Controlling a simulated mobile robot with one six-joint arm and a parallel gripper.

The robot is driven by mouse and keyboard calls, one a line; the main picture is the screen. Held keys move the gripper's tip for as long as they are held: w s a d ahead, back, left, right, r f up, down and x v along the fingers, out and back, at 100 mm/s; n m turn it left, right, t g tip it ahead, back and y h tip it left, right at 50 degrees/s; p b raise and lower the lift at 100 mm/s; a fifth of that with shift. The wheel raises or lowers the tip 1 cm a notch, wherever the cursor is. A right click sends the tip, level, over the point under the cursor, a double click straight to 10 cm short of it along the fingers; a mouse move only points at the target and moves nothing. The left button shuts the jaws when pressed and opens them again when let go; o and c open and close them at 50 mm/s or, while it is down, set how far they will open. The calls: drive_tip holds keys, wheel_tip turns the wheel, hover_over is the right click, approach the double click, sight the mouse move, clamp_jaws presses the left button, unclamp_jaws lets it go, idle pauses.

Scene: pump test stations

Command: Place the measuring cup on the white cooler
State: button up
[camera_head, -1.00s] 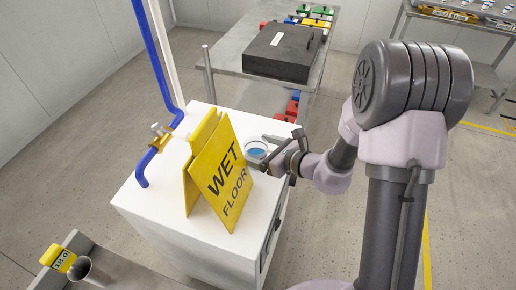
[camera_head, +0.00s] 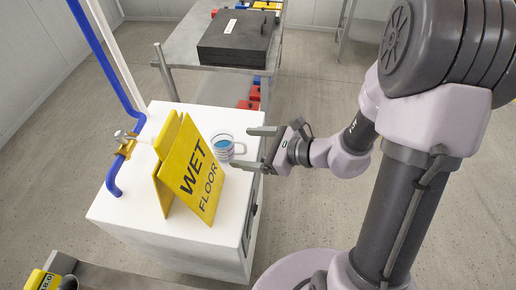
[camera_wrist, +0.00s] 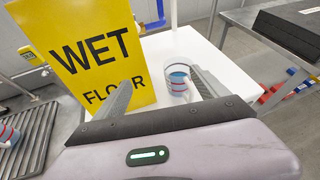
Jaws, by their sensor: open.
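The measuring cup (camera_head: 222,149), clear with markings and blue inside, stands upright on the white cooler (camera_head: 130,200), near its right edge and beside the yellow sign. In the wrist view the cup (camera_wrist: 177,80) stands on the white top (camera_wrist: 205,50), ahead of my fingers. My gripper (camera_head: 243,148) is open and empty, just right of the cup, with its fingers pointing towards it. The wrist view shows the open fingers (camera_wrist: 164,78) with a gap between them.
A yellow wet floor sign (camera_head: 193,175) stands on the cooler close to the cup. Blue pipe (camera_head: 113,172) and a brass valve (camera_head: 124,143) rise at the left. A table with a black case (camera_head: 238,37) is behind. Another striped cup (camera_wrist: 8,134) shows at left in the wrist view.

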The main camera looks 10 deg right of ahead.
drive_tip(key=s+a+r+n+g+h, duration=0.1)
drive_tip(key=s+a+r+n+g, duration=0.5)
drive_tip(key=s+n, duration=0.4)
drive_tip(key=s+d+r+n+t+h, duration=0.4)
drive_tip(key=s+d+r+n+h, duration=0.3)
drive_tip(key=d+n, duration=0.2)
drive_tip(key=shift+d+r+n+h, duration=0.25)
drive_tip(key=shift+d+n+h, duration=0.05)
drive_tip(key=shift+d+h, duration=0.1)
